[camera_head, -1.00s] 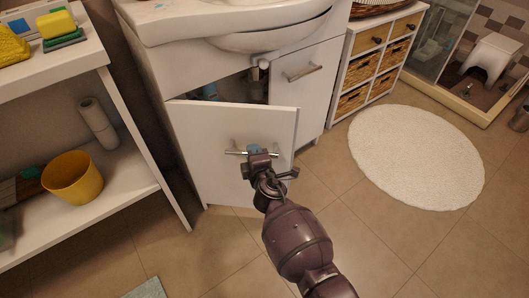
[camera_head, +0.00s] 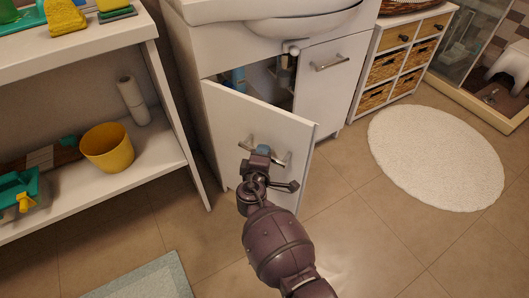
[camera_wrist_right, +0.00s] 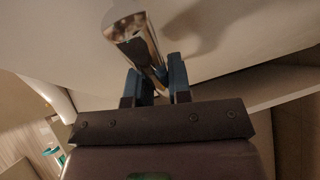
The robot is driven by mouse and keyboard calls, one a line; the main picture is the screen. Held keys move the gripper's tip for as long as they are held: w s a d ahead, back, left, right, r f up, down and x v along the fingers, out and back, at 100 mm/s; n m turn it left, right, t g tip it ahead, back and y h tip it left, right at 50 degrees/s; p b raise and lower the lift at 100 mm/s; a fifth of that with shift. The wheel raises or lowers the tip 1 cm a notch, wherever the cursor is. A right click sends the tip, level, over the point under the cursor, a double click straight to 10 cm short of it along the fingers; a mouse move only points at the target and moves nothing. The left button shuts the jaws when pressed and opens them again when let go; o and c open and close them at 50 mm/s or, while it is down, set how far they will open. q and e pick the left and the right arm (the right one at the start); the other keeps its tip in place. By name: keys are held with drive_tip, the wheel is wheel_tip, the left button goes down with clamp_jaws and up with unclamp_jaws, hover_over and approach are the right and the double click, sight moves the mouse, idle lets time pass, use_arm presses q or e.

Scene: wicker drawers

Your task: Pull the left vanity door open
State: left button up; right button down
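The left vanity door (camera_head: 230,115) is white and stands partly open, swung out from the white vanity cabinet under the sink. Its silver bar handle (camera_head: 282,162) is on the door front. My right gripper (camera_head: 262,151) is at the middle of that handle. In the right wrist view the handle (camera_wrist_right: 134,32) runs between the two blue-grey fingers of the gripper (camera_wrist_right: 157,82), which are closed around it. Bottles (camera_head: 238,77) show inside the cabinet through the gap above the door. My left gripper is not in view.
The right vanity door (camera_head: 325,85) is shut. A white shelf (camera_head: 170,100) with a yellow bucket (camera_head: 107,148) stands close on the left. A wicker drawer unit (camera_head: 372,68) stands to the right. A round white rug (camera_head: 437,158) and a bluish mat (camera_head: 150,277) lie on the floor.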

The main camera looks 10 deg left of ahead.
drive_tip(key=shift+s+a+r+m+h, duration=0.15)
drive_tip(key=shift+s+a+m+h, duration=0.15)
drive_tip(key=shift+s+a+h, duration=0.25)
drive_tip(key=shift+s+a+r+m+h, duration=0.1)
drive_tip(key=shift+s+a+m+h, duration=0.35)
drive_tip(key=shift+a, duration=0.3)
drive_tip(key=shift+s, duration=0.1)
drive_tip(key=c, duration=1.1)
unclamp_jaws()
drive_tip(key=shift+f, duration=0.1)
drive_tip(key=shift+o, duration=0.2)
drive_tip(key=shift+d, duration=0.1)
drive_tip(key=shift+d+f, duration=0.1)
drive_tip(key=shift+d, duration=0.05)
drive_tip(key=shift+s, duration=0.1)
